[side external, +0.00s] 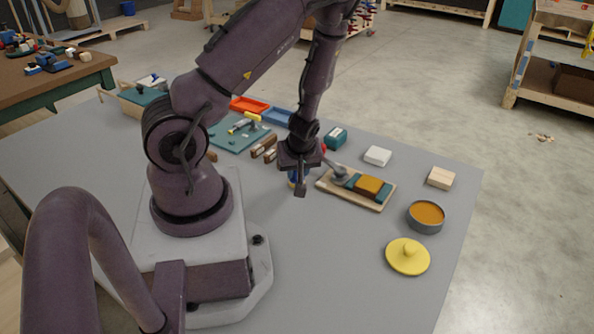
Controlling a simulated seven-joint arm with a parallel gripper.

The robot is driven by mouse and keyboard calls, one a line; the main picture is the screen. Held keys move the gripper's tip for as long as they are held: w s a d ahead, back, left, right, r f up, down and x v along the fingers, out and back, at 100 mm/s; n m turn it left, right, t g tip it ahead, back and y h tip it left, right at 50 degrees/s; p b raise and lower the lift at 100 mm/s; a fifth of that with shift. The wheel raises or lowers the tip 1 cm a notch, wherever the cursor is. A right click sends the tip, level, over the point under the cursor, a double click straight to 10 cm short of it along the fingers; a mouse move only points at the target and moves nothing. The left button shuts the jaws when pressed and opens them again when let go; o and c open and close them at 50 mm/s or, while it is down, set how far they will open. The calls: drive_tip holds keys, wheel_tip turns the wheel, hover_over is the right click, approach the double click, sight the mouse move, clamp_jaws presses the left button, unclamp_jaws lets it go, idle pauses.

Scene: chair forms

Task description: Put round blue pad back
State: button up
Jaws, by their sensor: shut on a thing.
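My gripper (301,184) hangs over the grey table just left of a small wooden board. It is shut on a small blue thing (293,180), which seems to be the round blue pad. The fingers hide most of it, so its shape and whether it touches the table cannot be told. The wooden board (379,205) lies flat and carries a round grey piece (338,174) at its left end, a teal base and an orange block (369,187).
A bowl with orange contents (426,216) and a yellow knobbed lid (408,256) stand right of the board. A white block (377,156), a wooden block (440,178) and a teal box (336,138) lie behind. A teal mat with tools (238,134) and red (249,105) and blue trays (277,117) are at the back.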

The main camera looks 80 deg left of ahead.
drive_tip(key=shift+f, duration=0.35)
drive_tip(key=shift+f, duration=0.1)
drive_tip(key=o, duration=0.8)
drive_tip(key=shift+o, duration=0.2)
